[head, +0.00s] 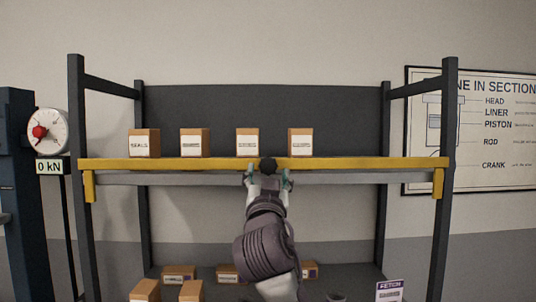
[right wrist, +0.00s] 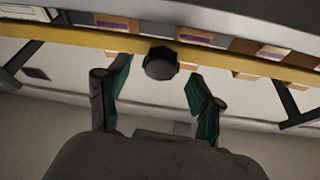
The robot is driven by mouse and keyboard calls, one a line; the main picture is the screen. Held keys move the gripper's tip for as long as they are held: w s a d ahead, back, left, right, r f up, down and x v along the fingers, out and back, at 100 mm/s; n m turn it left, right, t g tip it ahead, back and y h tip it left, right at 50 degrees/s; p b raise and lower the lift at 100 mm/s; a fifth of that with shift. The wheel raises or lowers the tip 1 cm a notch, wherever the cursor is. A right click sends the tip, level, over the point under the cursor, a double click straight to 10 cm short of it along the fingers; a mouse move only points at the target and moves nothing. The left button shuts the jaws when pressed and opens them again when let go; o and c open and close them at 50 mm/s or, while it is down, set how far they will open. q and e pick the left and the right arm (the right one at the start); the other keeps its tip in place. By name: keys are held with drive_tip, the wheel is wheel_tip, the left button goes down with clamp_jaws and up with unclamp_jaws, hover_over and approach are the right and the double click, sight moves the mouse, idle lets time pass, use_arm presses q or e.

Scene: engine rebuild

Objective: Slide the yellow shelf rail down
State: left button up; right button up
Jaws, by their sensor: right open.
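The yellow shelf rail (head: 360,163) runs across the front of the upper shelf, between two dark uprights, with a short yellow bracket down at each end. A black knob (head: 267,165) sits at the middle of the rail. My right gripper (head: 268,178) is open just below the knob, its fingers to either side. In the right wrist view the yellow rail (right wrist: 110,43) crosses the top, and the knob (right wrist: 161,63) lies between the two open fingers (right wrist: 160,85), apart from both. My left gripper is not in view.
Several small boxes (head: 247,143) stand on the upper shelf behind the rail. More boxes (head: 179,274) and a purple-white FETCH sign (head: 390,290) are on the lower shelf. A dial gauge (head: 48,131) is at the left and a wall chart (head: 500,130) at the right.

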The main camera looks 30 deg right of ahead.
sight(268, 168)
drive_tip(key=shift+p+x, duration=0.75)
drive_tip(key=shift+x, duration=1.25)
drive_tip(key=shift+a, duration=0.1)
clamp_jaws()
drive_tip(key=shift+f, duration=0.1)
